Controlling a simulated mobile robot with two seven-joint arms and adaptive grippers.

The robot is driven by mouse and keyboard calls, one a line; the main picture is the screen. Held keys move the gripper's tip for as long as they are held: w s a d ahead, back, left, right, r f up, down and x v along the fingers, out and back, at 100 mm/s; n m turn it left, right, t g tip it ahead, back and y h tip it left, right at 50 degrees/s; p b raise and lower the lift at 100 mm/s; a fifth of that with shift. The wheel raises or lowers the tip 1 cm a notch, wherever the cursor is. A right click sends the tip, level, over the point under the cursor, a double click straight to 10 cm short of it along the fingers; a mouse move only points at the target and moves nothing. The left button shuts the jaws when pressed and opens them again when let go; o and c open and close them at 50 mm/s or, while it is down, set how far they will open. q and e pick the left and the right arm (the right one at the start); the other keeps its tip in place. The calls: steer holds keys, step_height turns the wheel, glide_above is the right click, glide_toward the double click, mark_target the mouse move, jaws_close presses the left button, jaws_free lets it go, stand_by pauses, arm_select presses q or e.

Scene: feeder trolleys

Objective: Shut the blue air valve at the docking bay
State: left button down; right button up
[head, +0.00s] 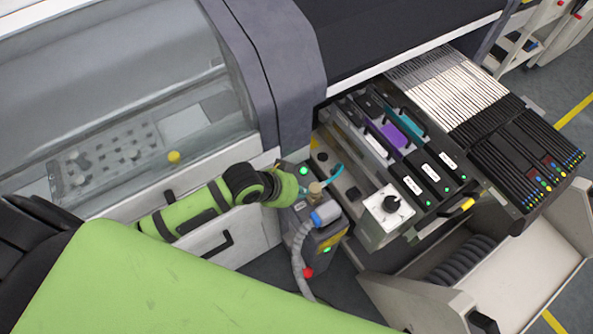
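The docking bay unit (325,240) is a grey box with green lights, beside the trolley slots. A blue cylindrical part (326,213) sits on it at the end of a grey ribbed hose. A thin light-blue tube (333,175) curves up near a tan round fitting (316,188). I cannot tell for sure which blue part is the air valve; its handle may be hidden by my wrist. My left gripper (298,190) is at the unit's upper left, close to the tan fitting. Its fingers are mostly hidden, so opening and contact are unclear. My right gripper is not in view.
The machine front (240,235) with handles lies behind my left arm.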

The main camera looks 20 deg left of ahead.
arm_select(q)
steer(key=shift+t, duration=0.3)
steer(key=w+a, duration=0.5)
steer(key=shift+w, duration=0.25)
steer(key=shift+d+f, duration=0.1)
steer(key=shift+f, duration=0.05)
